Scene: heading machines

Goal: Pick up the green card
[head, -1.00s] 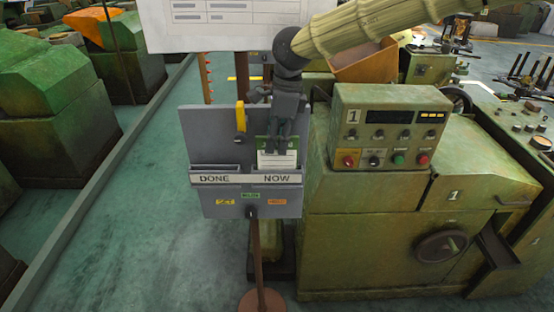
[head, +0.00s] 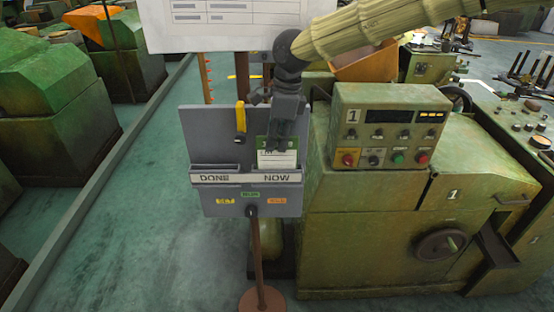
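The green card (head: 264,155), white with a green top band, stands upright in the right pocket, labelled NOW, of the grey board (head: 205,135). The lower part of the card is hidden behind the pocket's front. My gripper (head: 277,143) hangs down from above, in front of the card's upper right part, and hides some of it. From this view I cannot tell whether its fingers are closed on the card. The left pocket, labelled DONE, shows no card.
A yellow-handled item (head: 240,117) hangs on the board, left of my gripper. A green machine with a control box (head: 390,130) stands close on the right. A white sheet (head: 220,25) is above the board.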

